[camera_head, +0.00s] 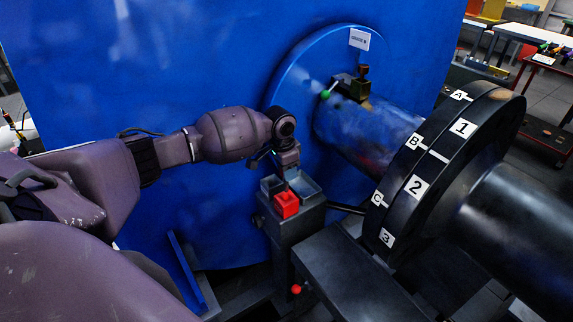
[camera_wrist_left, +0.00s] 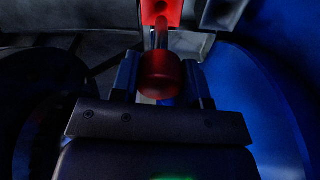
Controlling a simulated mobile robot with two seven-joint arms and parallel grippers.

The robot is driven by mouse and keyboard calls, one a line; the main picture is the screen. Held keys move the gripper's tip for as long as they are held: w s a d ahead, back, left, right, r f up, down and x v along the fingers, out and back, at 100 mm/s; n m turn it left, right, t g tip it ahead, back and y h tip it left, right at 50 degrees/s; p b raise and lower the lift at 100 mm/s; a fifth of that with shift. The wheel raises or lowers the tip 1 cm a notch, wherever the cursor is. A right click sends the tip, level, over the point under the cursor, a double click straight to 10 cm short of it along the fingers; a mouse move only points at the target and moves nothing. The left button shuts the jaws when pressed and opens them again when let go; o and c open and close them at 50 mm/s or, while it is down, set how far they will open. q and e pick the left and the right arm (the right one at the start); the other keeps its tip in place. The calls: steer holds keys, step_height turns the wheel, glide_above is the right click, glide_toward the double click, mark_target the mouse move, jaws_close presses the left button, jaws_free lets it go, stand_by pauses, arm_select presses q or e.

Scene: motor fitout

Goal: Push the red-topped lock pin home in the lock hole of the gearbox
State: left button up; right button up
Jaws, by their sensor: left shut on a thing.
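My left gripper (camera_head: 289,168) is over the small grey box on a post in front of the big blue housing (camera_head: 190,120). In the left wrist view the gripper (camera_wrist_left: 161,80) is shut on the red-topped lock pin (camera_wrist_left: 160,72). The pin's round red top is between the fingers, and its grey shank points away from the gripper toward a red compartment (camera_wrist_left: 160,10). That compartment also shows in the head view as a red block (camera_head: 286,205) on the box. The pin is hidden in the head view. I cannot make out the lock hole. My right gripper is not in view.
A black coupling disc (camera_head: 440,165) with letter and number labels stands to the right on a thick shaft. A small bracket with a green knob (camera_head: 326,95) sits on the blue flange. A red ball (camera_head: 296,289) is low beside the post. A dark plinth (camera_head: 355,275) lies in front.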

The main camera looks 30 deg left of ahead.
mark_target(287, 191)
arm_select(q)
steer(key=shift+f, duration=0.75)
steer(key=shift+p, duration=0.9)
stand_by(1.6)
steer(key=shift+f+b, duration=1.2)
steer(key=shift+f, duration=1.85)
steer(key=o, duration=1.2)
steer(key=shift+r, duration=0.1)
steer(key=r, duration=0.3)
steer(key=r+p, duration=0.1)
steer(key=r, duration=0.3)
steer(key=s+r, duration=0.1)
steer(key=r, duration=0.2)
steer(key=shift+a+r, duration=0.3)
